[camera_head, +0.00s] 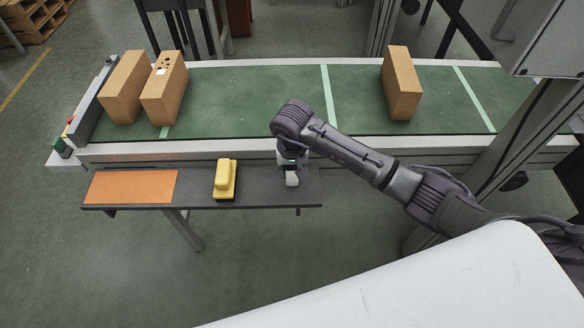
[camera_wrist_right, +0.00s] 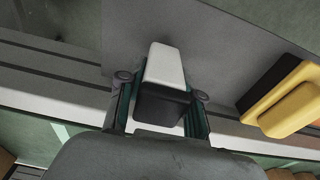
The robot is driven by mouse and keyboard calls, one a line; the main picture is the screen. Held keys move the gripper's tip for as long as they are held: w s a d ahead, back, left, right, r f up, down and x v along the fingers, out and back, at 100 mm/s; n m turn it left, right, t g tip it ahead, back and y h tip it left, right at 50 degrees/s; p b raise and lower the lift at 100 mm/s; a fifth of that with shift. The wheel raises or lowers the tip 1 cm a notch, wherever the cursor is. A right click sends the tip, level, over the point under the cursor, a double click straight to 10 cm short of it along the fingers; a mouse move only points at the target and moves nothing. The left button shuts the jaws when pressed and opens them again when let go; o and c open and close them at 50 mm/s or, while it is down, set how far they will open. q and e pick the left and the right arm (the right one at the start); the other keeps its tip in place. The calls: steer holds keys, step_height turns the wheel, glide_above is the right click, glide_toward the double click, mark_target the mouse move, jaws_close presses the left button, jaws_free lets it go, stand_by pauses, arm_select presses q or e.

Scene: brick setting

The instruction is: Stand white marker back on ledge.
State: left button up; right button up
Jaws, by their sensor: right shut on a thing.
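The white marker (camera_head: 292,180) is a short white piece showing just below my right gripper (camera_head: 291,165) in the head view, over the right end of the dark ledge (camera_head: 262,188). In the right wrist view the white marker (camera_wrist_right: 165,66) has a dark end towards the camera and sits between the two fingers of my right gripper (camera_wrist_right: 160,98). The gripper is shut on it. I cannot tell whether the marker's far end touches the ledge. My left gripper is not in view.
A yellow-and-black eraser-like block (camera_head: 226,178) stands on the ledge left of the gripper, with an orange sheet (camera_head: 131,187) further left. Behind runs a green conveyor (camera_head: 240,97) with brown boxes (camera_head: 126,86) at left and another brown box (camera_head: 401,83) at right.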

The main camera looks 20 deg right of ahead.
steer(key=shift+f, duration=0.15)
steer(key=o, duration=0.9)
steer(key=shift+r, duration=0.4)
steer(key=r+b, duration=0.1)
steer(key=r, duration=0.2)
steer(key=s+r+b, duration=0.1)
steer(key=r, duration=0.7)
steer(key=shift+s+a+r+b, duration=0.2)
steer(key=shift+r+b, duration=0.05)
steer(key=shift+b, duration=0.15)
steer(key=shift+a, duration=0.1)
